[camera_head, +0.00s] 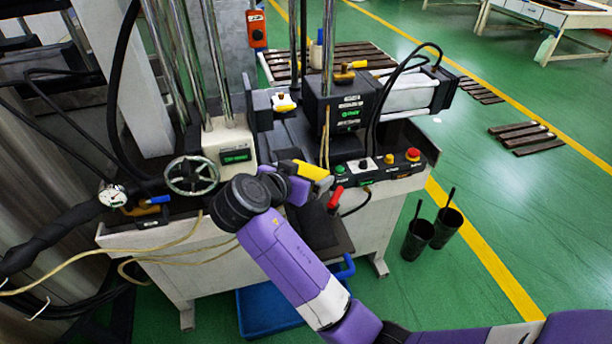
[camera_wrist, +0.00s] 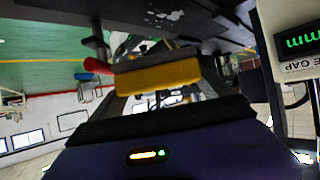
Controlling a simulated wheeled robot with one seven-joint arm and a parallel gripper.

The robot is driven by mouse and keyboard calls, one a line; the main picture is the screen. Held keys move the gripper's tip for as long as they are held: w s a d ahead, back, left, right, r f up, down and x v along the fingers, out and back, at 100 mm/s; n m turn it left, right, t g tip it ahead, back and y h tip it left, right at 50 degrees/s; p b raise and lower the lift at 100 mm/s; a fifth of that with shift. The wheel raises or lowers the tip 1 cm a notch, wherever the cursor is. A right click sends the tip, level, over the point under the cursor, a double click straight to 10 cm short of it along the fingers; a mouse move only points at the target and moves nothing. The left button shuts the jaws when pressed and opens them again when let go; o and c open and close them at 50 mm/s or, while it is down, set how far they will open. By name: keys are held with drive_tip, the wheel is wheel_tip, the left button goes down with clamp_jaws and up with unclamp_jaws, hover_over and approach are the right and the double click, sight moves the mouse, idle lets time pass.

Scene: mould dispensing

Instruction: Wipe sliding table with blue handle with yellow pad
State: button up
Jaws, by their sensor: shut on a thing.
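The yellow pad (camera_head: 311,170) is in my gripper (camera_head: 306,178), in front of the machine's middle. In the wrist view the pad (camera_wrist: 158,76) lies across between the two fingers of my gripper (camera_wrist: 166,84), which is shut on it. The dark sliding table (camera_head: 328,238) sticks out low at the machine's front, below and a little right of my gripper. Its blue handle (camera_head: 345,267) is at the front edge. My arm hides the left part of the table. The pad is apart from the sliding table, higher up.
A red lever (camera_head: 335,198) juts out just right of the pad, and a button panel (camera_head: 383,167) is beyond it. A handwheel (camera_head: 192,175) is at left. A blue tray (camera_head: 262,318) lies on the floor below. Two black buckets (camera_head: 418,240) stand at right.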

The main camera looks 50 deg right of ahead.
sight(305, 173)
drive_tip(key=shift+r+p, duration=1)
drive_tip(key=shift+r, duration=0.6)
drive_tip(key=shift+w+f, duration=0.1)
